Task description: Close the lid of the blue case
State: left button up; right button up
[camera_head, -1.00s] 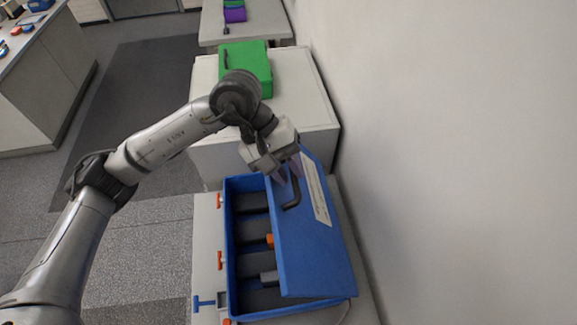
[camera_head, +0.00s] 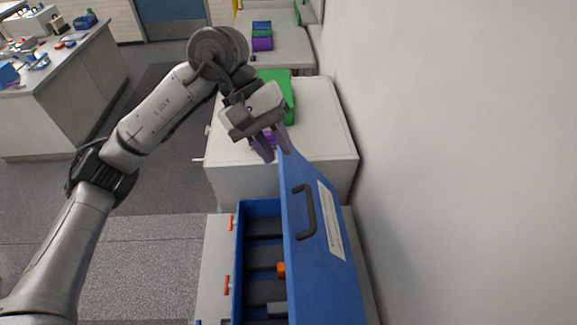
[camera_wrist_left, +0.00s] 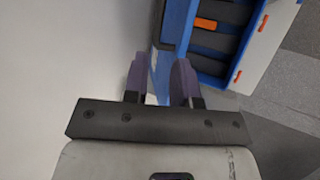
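The blue case (camera_head: 240,260) sits on a light worktop at the bottom centre of the head view. Its blue lid (camera_head: 318,278), with a dark handle (camera_head: 304,210) and a white label, stands raised on the right side, steeply tilted. My left gripper (camera_head: 272,148) is at the lid's far upper corner, its two purple fingers apart. In the left wrist view the fingers (camera_wrist_left: 159,82) are parted, with part of the blue lid between or just beyond them; contact cannot be told. The case's inside also shows there, upper right. My right gripper is not in view.
The case holds dark compartments with an orange piece (camera_head: 281,269) and a grey piece. A green case (camera_head: 285,98) lies on the white cabinet behind. A plain wall (camera_head: 450,150) runs close along the right. Open floor lies left.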

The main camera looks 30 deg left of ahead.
pick_arm(q)
jog(key=shift+v, duration=1.1)
